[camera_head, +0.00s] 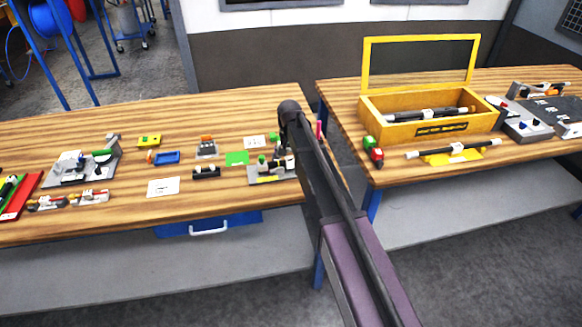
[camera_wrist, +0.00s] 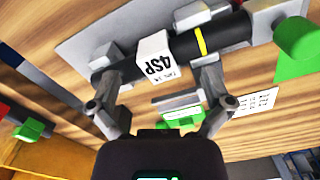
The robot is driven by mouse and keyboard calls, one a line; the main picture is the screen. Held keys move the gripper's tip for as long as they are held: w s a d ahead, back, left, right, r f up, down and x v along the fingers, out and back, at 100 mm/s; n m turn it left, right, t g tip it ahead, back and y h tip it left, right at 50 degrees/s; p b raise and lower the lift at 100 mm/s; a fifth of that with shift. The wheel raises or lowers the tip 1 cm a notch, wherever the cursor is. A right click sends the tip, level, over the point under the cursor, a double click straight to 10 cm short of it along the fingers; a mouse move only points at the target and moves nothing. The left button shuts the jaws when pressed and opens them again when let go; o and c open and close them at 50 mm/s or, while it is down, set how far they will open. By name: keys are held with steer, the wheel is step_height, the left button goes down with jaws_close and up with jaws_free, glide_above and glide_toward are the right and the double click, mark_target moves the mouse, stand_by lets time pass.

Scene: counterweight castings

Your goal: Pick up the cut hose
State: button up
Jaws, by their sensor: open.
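A black hose piece (camera_wrist: 225,37) with a yellow band and a white "4SP" tag (camera_wrist: 156,62) lies across a grey plate (camera_wrist: 85,40) in the wrist view; it appears to be the cut hose. My gripper (camera_wrist: 160,82) is open. Its fingers reach toward the near side of the hose, one on each side of the tag. I cannot tell whether they touch it. In the head view the grey fixture (camera_head: 258,179) stands near the right end of the left table, beneath my arm's end. My gripper is too small and dark to make out there.
Green blocks (camera_wrist: 295,50) and a printed white card (camera_wrist: 257,101) lie close by. A yellow crate (camera_head: 395,131) stands on the right table, across a gap.

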steer(key=shift+f+b, duration=0.35)
steer(key=shift+f, duration=0.25)
steer(key=shift+s+r, duration=0.1)
steer(key=c, duration=0.8)
